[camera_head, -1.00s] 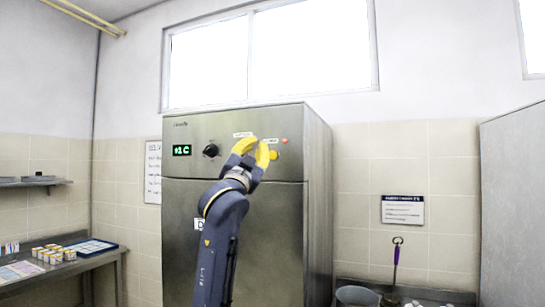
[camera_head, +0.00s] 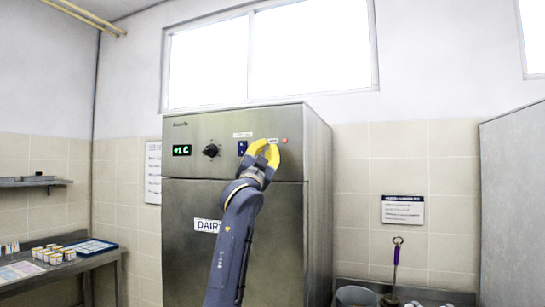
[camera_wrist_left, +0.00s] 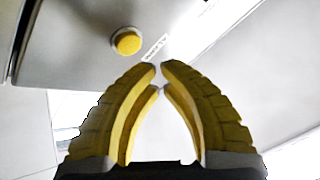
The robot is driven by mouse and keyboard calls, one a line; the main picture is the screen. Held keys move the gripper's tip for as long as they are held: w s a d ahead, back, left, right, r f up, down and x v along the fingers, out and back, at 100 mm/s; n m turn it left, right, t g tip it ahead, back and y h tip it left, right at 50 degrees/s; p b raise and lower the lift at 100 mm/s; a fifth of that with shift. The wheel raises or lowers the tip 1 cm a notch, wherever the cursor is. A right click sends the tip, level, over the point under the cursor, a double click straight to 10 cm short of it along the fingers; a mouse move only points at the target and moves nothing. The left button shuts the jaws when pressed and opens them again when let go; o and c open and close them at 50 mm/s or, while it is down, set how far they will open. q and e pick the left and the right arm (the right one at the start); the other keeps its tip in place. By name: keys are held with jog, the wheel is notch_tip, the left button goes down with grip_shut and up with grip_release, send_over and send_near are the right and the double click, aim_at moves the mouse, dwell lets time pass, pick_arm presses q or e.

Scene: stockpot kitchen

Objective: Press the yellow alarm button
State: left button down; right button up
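The yellow alarm button (camera_wrist_left: 127,41) is a round dome on a pale collar on the metal cabinet front, up and left of the fingertips in the left wrist view. In the head view it is hidden behind my left gripper (camera_head: 266,145). The gripper's yellow curved fingers are shut with nothing between them; their tips almost meet in the left wrist view (camera_wrist_left: 160,67). The tips are in front of the cabinet's upper panel, and I see no contact with the button. My right gripper is not in view.
The steel cabinet (camera_head: 184,262) carries a black knob (camera_head: 211,151), a blue switch (camera_head: 242,148), a green display (camera_head: 182,150) and a small red light (camera_head: 284,140). A side table (camera_head: 95,254) with small jars stands at left. A grey panel (camera_head: 515,200) stands at right.

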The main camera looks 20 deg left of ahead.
pick_arm(q)
jog(key=shift+w+d, duration=0.1)
jog(key=shift+w, duration=0.55)
jog(key=shift+w+d, duration=0.1)
jog(key=shift+w, duration=0.8)
dwell(1.9)
jog(key=shift+s, duration=0.85)
jog(key=shift+s+a, duration=0.2)
jog(key=shift+s, duration=1.05)
jog(key=shift+s+a, duration=0.2)
jog(key=shift+s, duration=1.05)
